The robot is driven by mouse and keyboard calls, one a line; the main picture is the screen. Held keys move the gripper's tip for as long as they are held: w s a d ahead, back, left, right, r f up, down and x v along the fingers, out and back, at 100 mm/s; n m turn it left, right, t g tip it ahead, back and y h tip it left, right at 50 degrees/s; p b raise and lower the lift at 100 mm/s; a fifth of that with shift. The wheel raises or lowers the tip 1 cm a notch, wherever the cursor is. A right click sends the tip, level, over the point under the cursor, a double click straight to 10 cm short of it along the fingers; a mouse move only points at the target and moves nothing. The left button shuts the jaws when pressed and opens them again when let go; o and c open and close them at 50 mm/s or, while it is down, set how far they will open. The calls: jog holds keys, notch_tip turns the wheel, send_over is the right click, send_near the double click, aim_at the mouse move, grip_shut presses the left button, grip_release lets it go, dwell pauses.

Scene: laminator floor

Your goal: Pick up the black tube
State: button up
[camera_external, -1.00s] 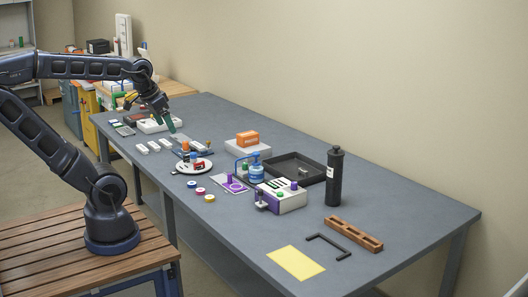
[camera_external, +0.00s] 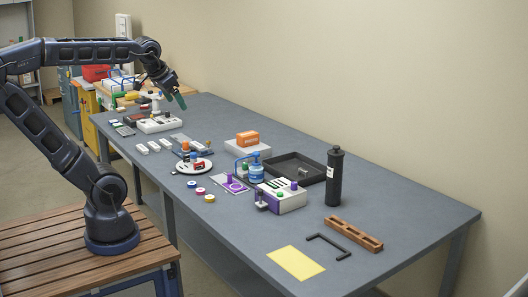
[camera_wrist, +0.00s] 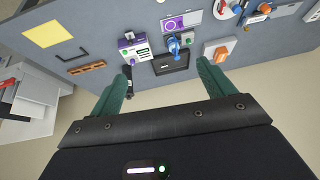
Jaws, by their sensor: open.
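The black tube (camera_external: 335,178) stands upright on the grey table, right of the black tray, with a small white label on its side. In the wrist view the tube (camera_wrist: 128,72) shows small beside the left finger, partly hidden by it. My gripper (camera_external: 181,101) is above the far part of the table, well away from the tube. Its green fingers (camera_wrist: 162,74) are apart with nothing held between them.
A brown slotted block (camera_external: 353,233), a black bracket (camera_external: 328,243) and a yellow sheet (camera_external: 295,263) lie nearer the front.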

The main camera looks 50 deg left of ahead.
aim_at(342, 169)
jog(key=w+r+t+y, duration=0.1)
jog(key=w+r+t, duration=0.15)
jog(key=w, duration=0.65)
jog(key=w+r+t+y, duration=0.15)
jog(key=w+r, duration=0.25)
jog(key=w, duration=0.4)
jog(key=w+d+r+m+t+h, duration=0.2)
jog(key=w+d+m+t+h, duration=0.15)
jog(key=w, duration=0.95)
jog(key=w+d+r+m+t+h, duration=0.1)
jog(key=w+d+m+t+h, duration=0.25)
jog(key=w, duration=0.85)
jog(key=w+d+f+m+g+h, duration=0.5)
jog(key=w+d+f+g+h, duration=0.1)
jog(key=w+d+h, duration=0.35)
jog(key=d+f+m+g+h, duration=0.1)
jog(key=d+f+g+h, duration=0.15)
jog(key=f, duration=1.45)
jog(key=d+f+m+g+h, duration=0.1)
jog(key=f+m+g+h, duration=0.15)
jog(key=f, duration=1.45)
jog(key=shift+n+g+y, duration=0.3)
jog(key=shift+n+y, duration=0.05)
jog(key=shift+y, duration=0.05)
jog(key=shift+r+x, duration=0.2)
jog(key=shift+x, duration=2.85)
jog(key=shift+s, duration=0.15)
jog(key=c, duration=1.8)
